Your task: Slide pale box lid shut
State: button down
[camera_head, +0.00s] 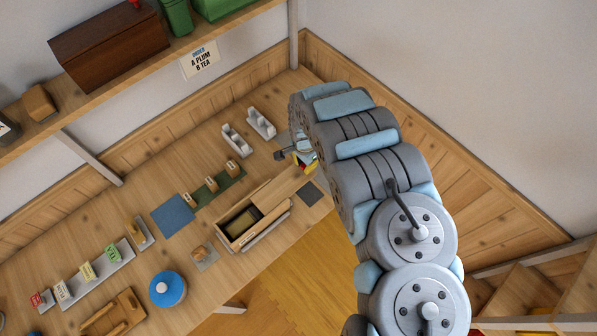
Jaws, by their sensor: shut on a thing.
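The pale wooden box (222,238) sits near the front edge of the bench, with its dark inside showing at its left part. Its pale lid (280,188) is slid partly off toward the upper right, so the box stands partly open. My gripper (304,168) is at the lid's far right end, shut on the lid. My arm comes down over it from the right, and the fingertips are small and partly hidden, so the exact contact is hard to see.
A dark flat square (310,194) lies right of the box. A green strip with small wooden blocks (216,188) and a blue mat (173,216) lie to the left. White notched stands (236,140) are behind.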

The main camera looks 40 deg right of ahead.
aim_at(274, 194)
jog(key=shift+s+a+p, duration=0.2)
jog(key=shift+a+p, duration=0.65)
jog(key=shift+a, duration=1.7)
jog(key=shift+s+a+p, duration=0.2)
jog(key=shift+a+p, duration=1.7)
jog(key=shift+a, duration=0.85)
jog(key=shift+s+a+p, duration=0.1)
jog(key=shift+a+p, duration=0.7)
jog(key=shift+a, duration=0.4)
